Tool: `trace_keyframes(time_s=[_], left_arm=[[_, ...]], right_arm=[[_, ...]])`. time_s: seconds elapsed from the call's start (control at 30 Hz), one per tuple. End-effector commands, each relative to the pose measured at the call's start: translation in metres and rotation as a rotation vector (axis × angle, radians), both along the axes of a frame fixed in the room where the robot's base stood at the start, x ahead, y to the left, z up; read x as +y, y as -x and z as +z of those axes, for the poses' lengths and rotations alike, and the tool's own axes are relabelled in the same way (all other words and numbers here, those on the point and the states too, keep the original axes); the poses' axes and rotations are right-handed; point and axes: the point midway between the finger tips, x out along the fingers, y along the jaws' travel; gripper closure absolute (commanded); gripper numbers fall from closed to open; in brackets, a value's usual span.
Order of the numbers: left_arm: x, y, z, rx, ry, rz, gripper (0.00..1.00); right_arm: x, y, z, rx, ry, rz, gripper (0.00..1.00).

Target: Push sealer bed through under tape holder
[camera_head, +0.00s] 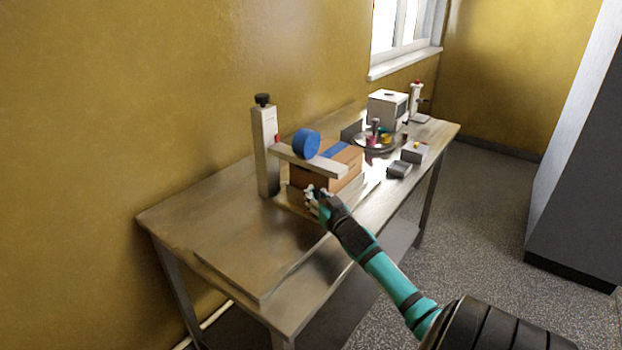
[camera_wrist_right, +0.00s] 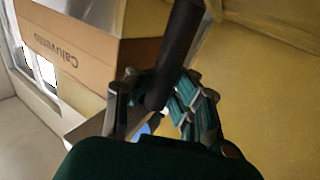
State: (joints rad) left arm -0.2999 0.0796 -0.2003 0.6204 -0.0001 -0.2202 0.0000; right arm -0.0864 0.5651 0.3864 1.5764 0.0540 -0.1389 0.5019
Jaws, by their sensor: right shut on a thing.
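The tape holder is a pale upright post (camera_head: 265,155) with a black knob and a flat arm (camera_head: 308,161) carrying a blue tape roll (camera_head: 306,143). A brown cardboard box (camera_head: 350,160) with a blue strip on top stands under and behind that arm. It also shows with printed lettering in the right wrist view (camera_wrist_right: 75,60). The box rests on the sealer bed, whose pale edge (camera_head: 349,201) shows beside it. My right gripper (camera_head: 315,196) is at the near left end of the bed, shut on a black bar-like handle (camera_wrist_right: 181,45). My left gripper is not in view.
The near left part of the wooden table (camera_head: 215,232) is clear. Beyond the box are a round tray (camera_head: 364,143) with small coloured items, grey blocks (camera_head: 399,169), a white boxy machine (camera_head: 387,107) and a red-topped stand (camera_head: 415,98). The yellow wall runs along the back.

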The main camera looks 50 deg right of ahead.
Motion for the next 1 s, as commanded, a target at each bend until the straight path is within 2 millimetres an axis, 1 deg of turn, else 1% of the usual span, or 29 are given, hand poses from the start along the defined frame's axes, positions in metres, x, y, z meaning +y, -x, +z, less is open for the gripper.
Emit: trace_keyframes(time_s=[0.03, 0.13, 0.17, 0.2, 0.33, 0.77, 0.83, 0.93, 1.0], left_arm=[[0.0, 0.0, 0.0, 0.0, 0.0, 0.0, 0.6], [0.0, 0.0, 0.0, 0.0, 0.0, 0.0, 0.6], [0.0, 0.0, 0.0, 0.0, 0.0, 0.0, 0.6], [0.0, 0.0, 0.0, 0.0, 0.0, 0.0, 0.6], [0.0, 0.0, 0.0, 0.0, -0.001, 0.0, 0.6], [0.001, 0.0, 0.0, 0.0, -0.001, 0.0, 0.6], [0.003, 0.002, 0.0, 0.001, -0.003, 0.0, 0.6], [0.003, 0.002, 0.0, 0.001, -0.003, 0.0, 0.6], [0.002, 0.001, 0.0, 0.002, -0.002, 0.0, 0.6]], right_arm=[[-0.004, 0.004, -0.008, 0.018, -0.003, -0.011, 1.0], [-0.004, 0.004, -0.008, 0.018, -0.003, -0.011, 1.0], [-0.004, 0.004, -0.008, 0.018, -0.003, -0.011, 0.92], [-0.004, 0.004, -0.008, 0.018, -0.003, -0.011, 0.87], [-0.003, 0.003, -0.008, 0.016, -0.003, -0.009, 0.7], [-0.001, 0.001, -0.003, 0.007, -0.002, -0.004, 0.7], [-0.001, 0.002, -0.003, 0.006, -0.001, -0.003, 0.7], [0.002, 0.007, -0.003, 0.007, -0.002, -0.002, 0.7], [0.005, 0.015, -0.004, 0.006, -0.003, -0.002, 0.7]])
